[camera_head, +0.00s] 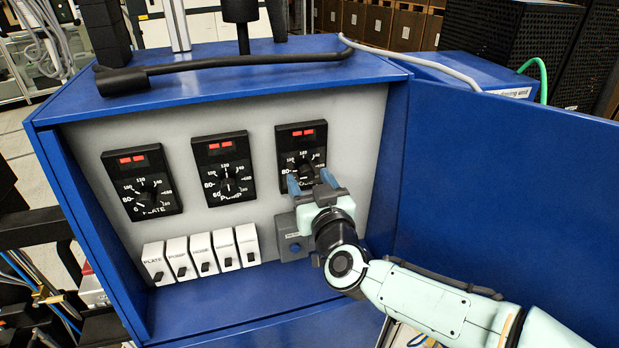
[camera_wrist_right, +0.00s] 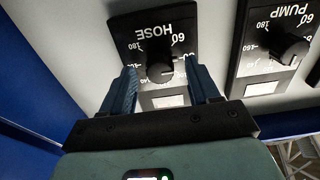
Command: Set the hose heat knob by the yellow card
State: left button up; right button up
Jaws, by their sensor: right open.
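The hose heat knob (camera_wrist_right: 160,68) is a round black knob on a black dial plate marked HOSE, upside down in the right wrist view. In the head view the hose dial (camera_head: 301,136) is the rightmost of three, with its lower part partly hidden by my right gripper. My right gripper (camera_head: 311,182) is open, its two blue fingers pointing at the panel. In the right wrist view its fingers (camera_wrist_right: 162,85) stand on either side of the knob's lower end; I cannot tell whether they touch it. I see no yellow card. My left gripper is not in view.
The pump dial (camera_head: 224,166) and plate dial (camera_head: 143,180) sit to the left on the grey panel. Below are several white switches (camera_head: 202,254) and a grey box with a blue button (camera_head: 294,247). The blue cabinet door (camera_head: 490,190) stands open at right, close to my arm.

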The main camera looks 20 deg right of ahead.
jog(key=shift+w, duration=0.4)
jog(key=c, duration=1.1)
jog(key=shift+o, duration=0.3)
jog(key=shift+s, duration=0.1)
